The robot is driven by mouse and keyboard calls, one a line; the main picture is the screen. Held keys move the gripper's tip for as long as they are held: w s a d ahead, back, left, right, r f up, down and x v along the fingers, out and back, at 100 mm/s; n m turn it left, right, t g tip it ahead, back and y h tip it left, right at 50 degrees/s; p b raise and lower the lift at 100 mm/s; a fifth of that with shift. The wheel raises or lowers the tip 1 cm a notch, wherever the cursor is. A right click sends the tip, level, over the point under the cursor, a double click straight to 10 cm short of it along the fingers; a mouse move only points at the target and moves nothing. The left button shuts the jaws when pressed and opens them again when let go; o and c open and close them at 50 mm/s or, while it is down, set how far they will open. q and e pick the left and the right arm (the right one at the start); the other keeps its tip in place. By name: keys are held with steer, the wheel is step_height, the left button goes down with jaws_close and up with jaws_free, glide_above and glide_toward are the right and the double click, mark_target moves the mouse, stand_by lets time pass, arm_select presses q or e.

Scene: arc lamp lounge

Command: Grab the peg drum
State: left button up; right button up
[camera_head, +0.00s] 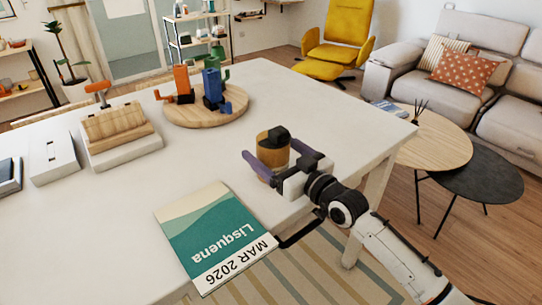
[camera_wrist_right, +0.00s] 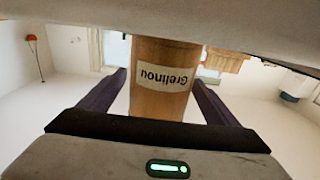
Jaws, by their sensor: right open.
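The peg drum is most likely the upright wooden cylinder (camera_head: 264,152) with a dark top, standing on the white table near its right edge. In the right wrist view the same drum (camera_wrist_right: 160,85) shows a white label reading "Grelinou", upside down. My right gripper (camera_head: 275,160) is open at the drum, with its purple fingers on either side. In the right wrist view the drum lies between the fingers, with a gap visible on both sides. The gripper hides part of the drum in the head view. My left gripper is not in view.
A "Lisquena" calendar (camera_head: 215,235) lies at the table's front edge. A round wooden board (camera_head: 205,112) behind the drum bears orange, blue and green items. A wooden-topped box (camera_head: 120,135) and a white box (camera_head: 55,160) stand left. The table (camera_head: 120,195) is clear between.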

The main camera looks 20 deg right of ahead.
steer(key=c, duration=1.2)
steer(key=shift+w+r, duration=0.1)
steer(key=shift+c, duration=1.3)
